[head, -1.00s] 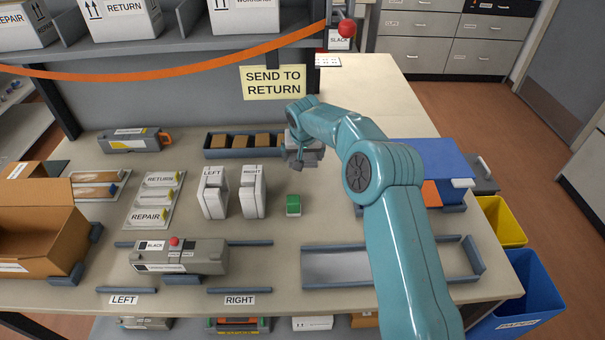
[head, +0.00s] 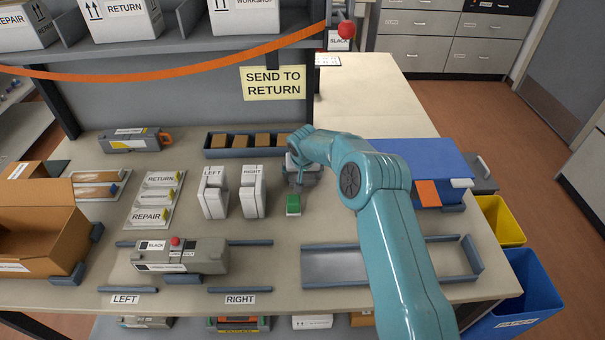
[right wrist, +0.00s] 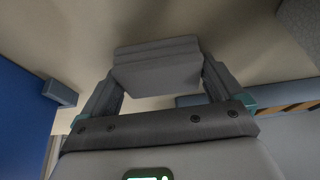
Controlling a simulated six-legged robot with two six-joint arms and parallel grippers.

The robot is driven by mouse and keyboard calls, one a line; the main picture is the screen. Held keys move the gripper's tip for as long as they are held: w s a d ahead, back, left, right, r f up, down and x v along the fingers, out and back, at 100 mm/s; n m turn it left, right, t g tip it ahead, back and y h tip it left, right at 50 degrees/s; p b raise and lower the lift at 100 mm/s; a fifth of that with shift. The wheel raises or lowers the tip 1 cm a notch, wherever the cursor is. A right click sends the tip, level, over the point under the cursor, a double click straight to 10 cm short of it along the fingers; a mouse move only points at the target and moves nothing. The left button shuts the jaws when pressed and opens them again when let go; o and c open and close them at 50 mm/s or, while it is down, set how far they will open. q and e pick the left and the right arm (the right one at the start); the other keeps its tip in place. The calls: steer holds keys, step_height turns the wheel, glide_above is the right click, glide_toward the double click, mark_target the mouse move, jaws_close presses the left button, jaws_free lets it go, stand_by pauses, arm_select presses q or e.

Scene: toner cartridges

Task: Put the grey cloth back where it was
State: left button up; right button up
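The grey cloth (right wrist: 157,66) is a folded grey block. In the right wrist view it sits between my two fingers, with a finger against each side. My right gripper (right wrist: 160,84) is shut on it. In the head view my right gripper (head: 301,176) is at the middle of the bench, right of the white RIGHT cartridge (head: 252,190) and behind the green block (head: 293,204). The arm partly hides the cloth there. I cannot tell if the cloth touches the bench. My left gripper is not in view.
A tray of brown blocks (head: 210,153) lies behind my right gripper. A blue box (head: 425,160) stands to its right. A shallow metal tray (head: 335,267) lies in front. The grey cartridge with a red knob (head: 205,258) is at front left.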

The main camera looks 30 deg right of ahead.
steer(key=shift+r+p, duration=0.4)
steer(key=shift+p, duration=0.05)
steer(key=shift+s+a+r+b, duration=0.1)
steer(key=shift+s+r+b, duration=0.05)
steer(key=shift+r+b, duration=0.2)
steer(key=b+v, duration=0.1)
steer(key=v, duration=1)
steer(key=shift+b, duration=0.35)
steer(key=shift+f, duration=0.15)
